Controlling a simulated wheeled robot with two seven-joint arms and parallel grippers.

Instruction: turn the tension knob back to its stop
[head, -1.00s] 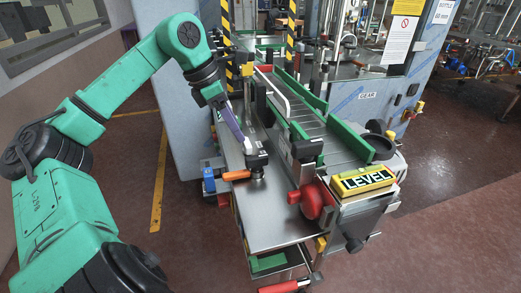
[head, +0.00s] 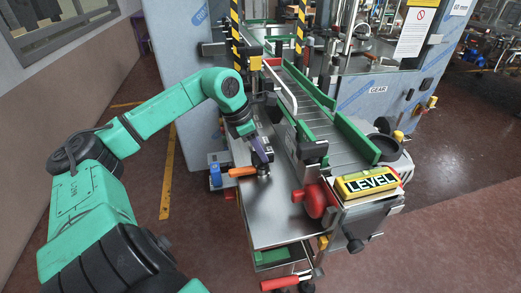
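My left gripper (head: 260,155), with purple fingers, points down over the near end of the steel machine bed (head: 275,215). Its tips are at or just above a small dark fitting (head: 263,168) beside an orange handle (head: 242,172). Contact and finger opening are too small to tell. No knob is labelled as the tension knob. My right gripper is not in view.
A yellow LEVEL block (head: 367,183) stands right of the red knob. The roller conveyor (head: 325,130) with green guides (head: 357,139) runs behind. A red-handled lever (head: 286,282) sticks out at the front. Open floor (head: 440,220) lies to the right.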

